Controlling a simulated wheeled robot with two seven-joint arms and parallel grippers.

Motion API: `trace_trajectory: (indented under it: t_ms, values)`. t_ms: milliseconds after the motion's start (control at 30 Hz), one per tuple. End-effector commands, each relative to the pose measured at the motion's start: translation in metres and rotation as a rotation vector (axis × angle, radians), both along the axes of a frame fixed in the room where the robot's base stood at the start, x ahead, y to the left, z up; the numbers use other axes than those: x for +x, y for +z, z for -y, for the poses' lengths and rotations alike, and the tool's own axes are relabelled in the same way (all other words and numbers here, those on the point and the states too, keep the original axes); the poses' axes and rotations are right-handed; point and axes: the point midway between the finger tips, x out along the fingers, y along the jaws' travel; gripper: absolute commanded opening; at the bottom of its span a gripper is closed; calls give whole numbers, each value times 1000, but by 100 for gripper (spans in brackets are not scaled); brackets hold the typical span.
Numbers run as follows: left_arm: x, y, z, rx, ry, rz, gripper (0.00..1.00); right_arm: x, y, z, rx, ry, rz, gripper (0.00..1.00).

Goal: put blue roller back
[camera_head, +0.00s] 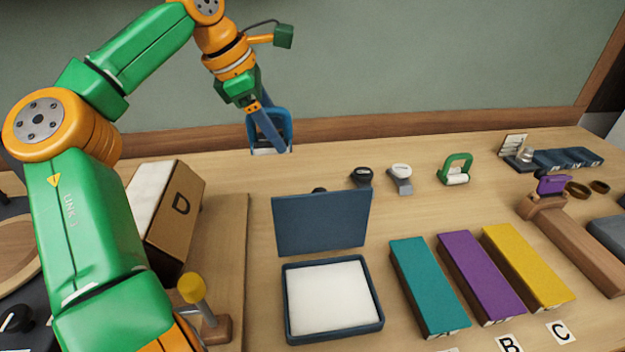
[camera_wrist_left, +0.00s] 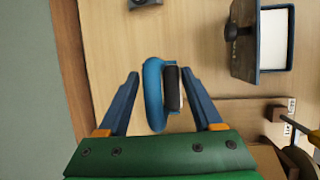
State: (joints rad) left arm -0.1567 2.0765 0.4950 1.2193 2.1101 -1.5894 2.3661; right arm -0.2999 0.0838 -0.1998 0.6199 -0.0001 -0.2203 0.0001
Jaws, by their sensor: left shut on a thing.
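The blue roller (camera_head: 288,124) has a blue looped handle and is up in the air near the back edge of the table. My left gripper (camera_head: 271,142) is shut on it, pointing down. In the left wrist view the roller (camera_wrist_left: 152,95) sits between the two blue fingers of the gripper (camera_wrist_left: 160,75), its dark cylinder beside the blue loop. A green roller (camera_head: 458,163) with a white cylinder stands on the table to the right. My right gripper is not in view.
An open dark-blue case (camera_head: 378,322) with a white pad stands in the middle, lid upright. Teal (camera_head: 428,285), purple (camera_head: 480,275) and yellow (camera_head: 527,265) blocks lie right of it. A cardboard box (camera_head: 178,215) marked D stands left. Two small tools (camera_head: 401,176) stand behind the lid.

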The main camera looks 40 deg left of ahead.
Motion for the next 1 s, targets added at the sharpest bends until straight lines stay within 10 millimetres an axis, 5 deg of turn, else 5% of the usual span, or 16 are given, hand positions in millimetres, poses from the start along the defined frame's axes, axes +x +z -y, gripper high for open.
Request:
trace_trajectory:
  t_ms: [367, 433, 700, 1000]
  values:
    - [80, 4, 20, 3, 0, -3, 7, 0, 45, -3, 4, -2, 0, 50]
    - [78, -23, 19, -1, -1, 0, 7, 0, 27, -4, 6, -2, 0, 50]
    - [77, -94, 19, -2, -1, -3, 7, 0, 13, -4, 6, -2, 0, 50]
    - [77, -150, 19, -1, 0, -4, 7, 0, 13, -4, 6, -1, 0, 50]
